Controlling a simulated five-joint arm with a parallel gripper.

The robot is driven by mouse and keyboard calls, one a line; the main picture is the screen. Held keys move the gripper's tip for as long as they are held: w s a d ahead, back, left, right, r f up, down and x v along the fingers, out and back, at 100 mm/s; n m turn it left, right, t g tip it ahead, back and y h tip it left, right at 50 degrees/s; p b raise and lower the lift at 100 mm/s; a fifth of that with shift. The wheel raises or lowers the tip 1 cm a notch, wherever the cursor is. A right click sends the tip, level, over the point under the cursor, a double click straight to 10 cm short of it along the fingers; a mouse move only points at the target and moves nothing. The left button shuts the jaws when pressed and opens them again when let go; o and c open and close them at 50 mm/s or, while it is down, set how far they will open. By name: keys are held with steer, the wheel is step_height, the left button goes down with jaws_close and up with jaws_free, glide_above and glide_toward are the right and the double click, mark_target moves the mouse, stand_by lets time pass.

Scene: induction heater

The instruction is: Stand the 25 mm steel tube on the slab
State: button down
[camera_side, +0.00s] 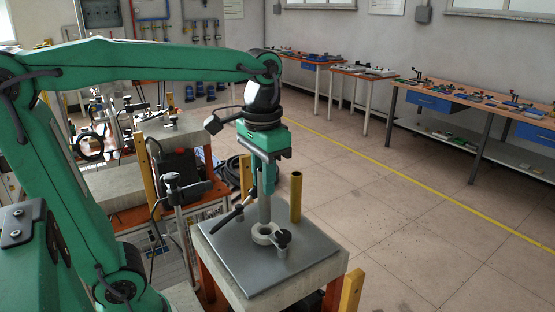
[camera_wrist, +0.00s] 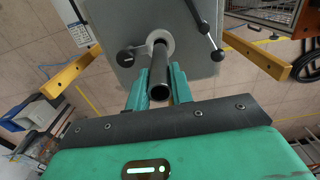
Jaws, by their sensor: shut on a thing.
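A grey steel tube (camera_side: 264,208) is upright in my gripper (camera_side: 264,165). The jaws are closed on its upper part, one finger on each side. In the wrist view the dark tube (camera_wrist: 161,70) shows its open top end between the green fingers (camera_wrist: 159,88). Its lower end is at a white ring (camera_side: 265,233) on the grey slab (camera_side: 300,265). The ring also shows in the wrist view (camera_wrist: 154,37), around the tube's far end. I cannot tell whether the tube touches the slab. The slab shows in the wrist view (camera_wrist: 120,20).
A brass-coloured tube (camera_side: 295,197) stands upright on the slab, just right of the held tube. A black-knobbed lever (camera_side: 232,215) is left of the ring and a small clamp (camera_side: 283,240) right of it. A stand (camera_side: 180,200) rises left of the slab.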

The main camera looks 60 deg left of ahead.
step_height(320, 180, up, 12)
steer(key=d, duration=1.7)
steer(key=shift+s+a+f, duration=0.15)
steer(key=shift+f, duration=2.25)
